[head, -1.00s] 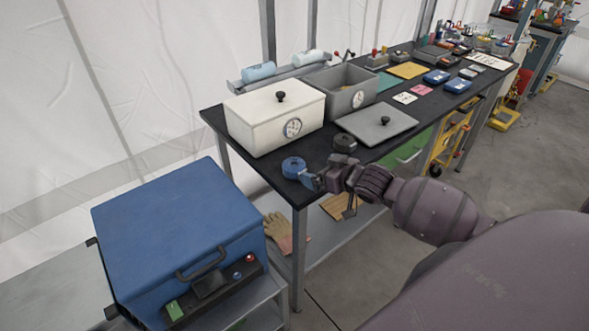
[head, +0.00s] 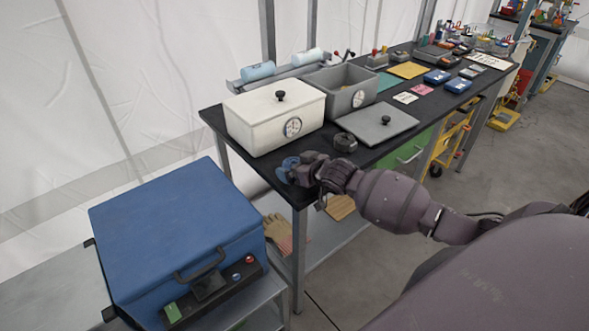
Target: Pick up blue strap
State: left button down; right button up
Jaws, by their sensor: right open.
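The blue strap (head: 289,163) is a small roll at the near left end of the black table, in front of the white box. It is partly hidden behind my right gripper. My right gripper (head: 289,173) is at the strap, with its fingers at or around it. The jaws are open, and I cannot tell whether they touch the roll. My left gripper is not in view.
A dark roll (head: 344,142) lies right of my gripper. Behind stand a white lidded box (head: 262,122) and an open grey box (head: 340,97). A grey lid (head: 378,123) lies on the black table (head: 262,170). A blue case (head: 165,230) stands at lower left.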

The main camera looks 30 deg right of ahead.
jog(key=c, duration=1)
jog(key=shift+r, duration=0.15)
